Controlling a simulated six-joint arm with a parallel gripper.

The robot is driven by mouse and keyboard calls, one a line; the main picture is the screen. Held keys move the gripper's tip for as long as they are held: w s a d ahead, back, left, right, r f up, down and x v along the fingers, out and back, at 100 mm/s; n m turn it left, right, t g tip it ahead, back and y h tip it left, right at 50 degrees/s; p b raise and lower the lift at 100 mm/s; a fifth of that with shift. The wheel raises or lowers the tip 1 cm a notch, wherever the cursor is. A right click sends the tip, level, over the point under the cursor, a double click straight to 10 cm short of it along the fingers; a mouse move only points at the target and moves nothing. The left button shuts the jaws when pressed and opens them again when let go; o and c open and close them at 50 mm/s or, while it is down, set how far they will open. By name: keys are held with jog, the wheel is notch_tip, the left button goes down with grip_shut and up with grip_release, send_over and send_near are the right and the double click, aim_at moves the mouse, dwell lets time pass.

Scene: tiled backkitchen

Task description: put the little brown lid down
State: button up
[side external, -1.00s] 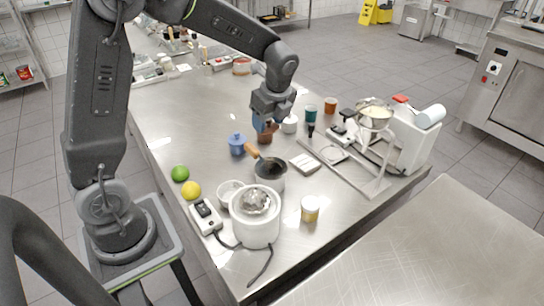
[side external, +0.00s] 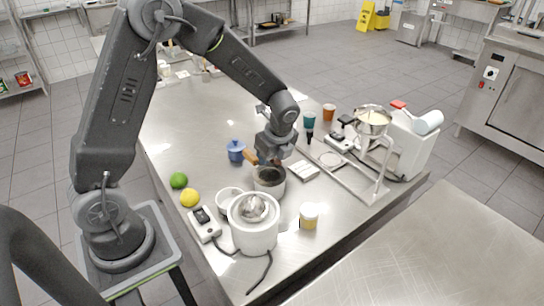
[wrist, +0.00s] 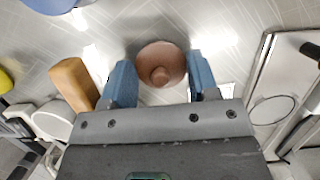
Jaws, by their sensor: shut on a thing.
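The little brown lid (wrist: 160,65), round with a small knob, sits between the two blue fingertips of my gripper (wrist: 162,82) in the wrist view. My gripper (side external: 274,156) is shut on it. In the side view the lid is mostly hidden by the fingers, with a bit of brown showing just behind and above the rim of the saucepan (side external: 269,186). I cannot tell whether the lid touches anything below. The saucepan's wooden handle (wrist: 73,84) is just left of my gripper in the wrist view.
A blue lidded pot (side external: 236,151) stands left of my gripper. A white juicer (side external: 254,222), a lemon (side external: 189,198), a lime (side external: 179,180) and a yellow-banded jar (side external: 309,215) are nearer. A metal stand (side external: 352,172) is at right. The table behind is fairly clear.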

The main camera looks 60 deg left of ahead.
jog(key=shift+f, duration=0.1)
jog(key=o, duration=0.6)
jog(key=v, duration=1.2)
jog(key=shift+s+d+r+n+t+h, duration=0.55)
jog(key=shift+s+d+r+n+t, duration=0.55)
jog(key=shift+s+n, duration=2)
jog(key=shift+s+d+r+n+t+h, duration=0.7)
jog(key=shift+s+r+n, duration=0.75)
jog(key=shift+s+n, duration=1.7)
jog(key=shift+s+d+r+n+t+h, duration=0.35)
jog(key=shift+s+d+r+n+t, duration=0.65)
jog(key=shift+s+n, duration=2.1)
jog(key=shift+s+a+r+m, duration=0.25)
jog(key=shift+s+r+m, duration=0.05)
jog(key=shift+s+m, duration=0.35)
